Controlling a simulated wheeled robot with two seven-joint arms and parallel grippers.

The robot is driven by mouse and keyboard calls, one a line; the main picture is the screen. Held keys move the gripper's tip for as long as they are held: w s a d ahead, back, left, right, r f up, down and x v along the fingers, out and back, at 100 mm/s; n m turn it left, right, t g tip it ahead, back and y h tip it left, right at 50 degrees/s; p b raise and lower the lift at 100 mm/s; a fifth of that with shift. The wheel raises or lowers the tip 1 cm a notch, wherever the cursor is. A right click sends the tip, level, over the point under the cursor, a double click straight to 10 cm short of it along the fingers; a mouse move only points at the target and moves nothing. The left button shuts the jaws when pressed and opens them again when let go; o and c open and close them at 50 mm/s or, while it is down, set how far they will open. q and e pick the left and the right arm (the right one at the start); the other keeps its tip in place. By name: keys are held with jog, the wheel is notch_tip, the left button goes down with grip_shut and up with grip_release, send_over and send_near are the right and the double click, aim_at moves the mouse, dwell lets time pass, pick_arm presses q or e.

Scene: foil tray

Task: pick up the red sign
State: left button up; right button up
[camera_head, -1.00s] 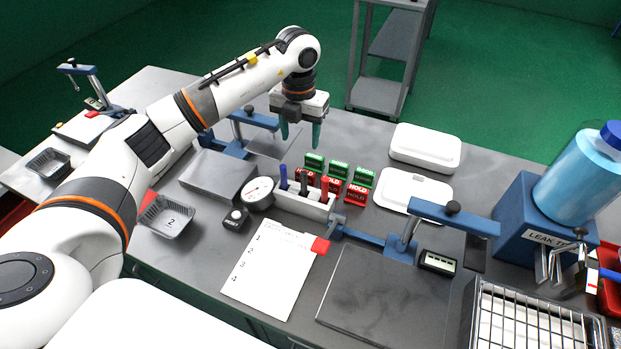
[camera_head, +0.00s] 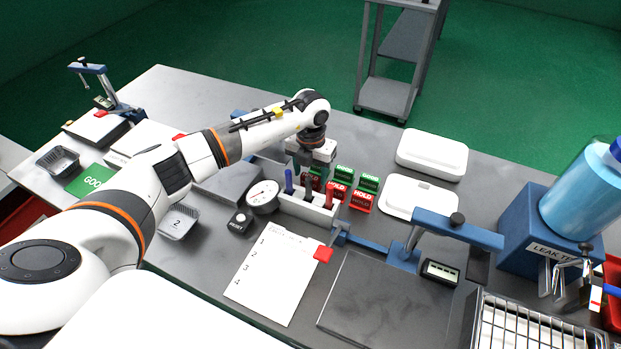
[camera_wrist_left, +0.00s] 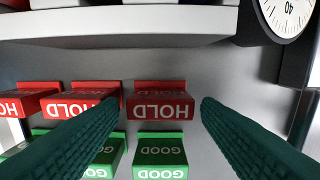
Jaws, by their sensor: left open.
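Several small sign blocks stand in two rows on the grey table. The red HOLD signs are in the near row, with green GOOD signs behind. In the head view the middle red sign (camera_head: 337,190) and right red sign (camera_head: 360,200) show clearly; the leftmost is largely hidden by my left gripper (camera_head: 307,168). In the left wrist view that end red sign (camera_wrist_left: 160,104) lies between the open teal fingers of my left gripper (camera_wrist_left: 158,108), with gaps on both sides. Another red sign (camera_wrist_left: 75,103) is close to the left finger there. My right gripper is out of view.
A white pen holder (camera_head: 305,207) stands just in front of the signs, with a round dial (camera_head: 263,196) to its left. Green GOOD signs (camera_head: 369,183) are close behind. White cases (camera_head: 432,153) lie to the right, and a blue clamp (camera_head: 450,230) nearer.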

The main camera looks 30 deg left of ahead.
pick_arm(q)
jog(key=shift+f, duration=0.95)
jog(key=c, duration=0.7)
